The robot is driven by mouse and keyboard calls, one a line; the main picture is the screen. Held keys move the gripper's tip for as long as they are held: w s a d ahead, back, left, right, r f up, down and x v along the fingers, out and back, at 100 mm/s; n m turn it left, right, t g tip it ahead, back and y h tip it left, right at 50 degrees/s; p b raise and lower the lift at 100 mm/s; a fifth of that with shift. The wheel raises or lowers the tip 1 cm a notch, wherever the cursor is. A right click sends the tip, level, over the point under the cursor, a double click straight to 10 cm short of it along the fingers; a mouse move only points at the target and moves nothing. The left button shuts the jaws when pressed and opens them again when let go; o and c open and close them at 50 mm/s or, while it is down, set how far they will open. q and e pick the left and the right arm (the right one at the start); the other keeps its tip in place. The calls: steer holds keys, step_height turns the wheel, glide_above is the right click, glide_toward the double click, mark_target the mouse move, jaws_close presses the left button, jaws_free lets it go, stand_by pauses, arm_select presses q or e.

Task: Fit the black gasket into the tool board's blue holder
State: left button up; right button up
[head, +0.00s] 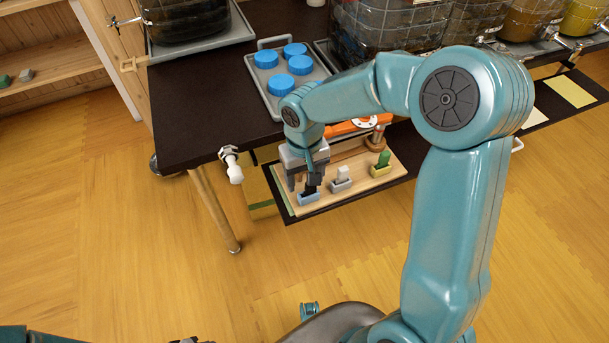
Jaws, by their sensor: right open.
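The tool board (357,190) is a light wooden board on a low dark shelf under the table's edge. Its blue holder (308,198) is at the board's near left. The black gasket (310,189) shows as a small dark piece at the blue holder, between my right fingers; I cannot tell how deep it sits. My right gripper (307,187) points down right over the blue holder, its jaws open around the gasket. At the bottom edge, only a dark sliver of what looks like my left gripper (190,341) shows.
A white holder (341,180) and a yellow holder with a green piece (381,165) stand on the board to the right. An orange tool (350,127) lies behind. Above, the dark table (195,105) bears a tray of blue lids (283,105) and tapped jars (385,30). A white tap (232,165) juts out left.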

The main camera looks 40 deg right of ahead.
steer(key=shift+r+p, duration=0.75)
steer(key=shift+r, duration=0.35)
step_height(320, 180, up, 16)
steer(key=p, duration=0.3)
steer(key=shift+r+p, duration=0.2)
steer(key=shift+p, duration=0.15)
stand_by(0.7)
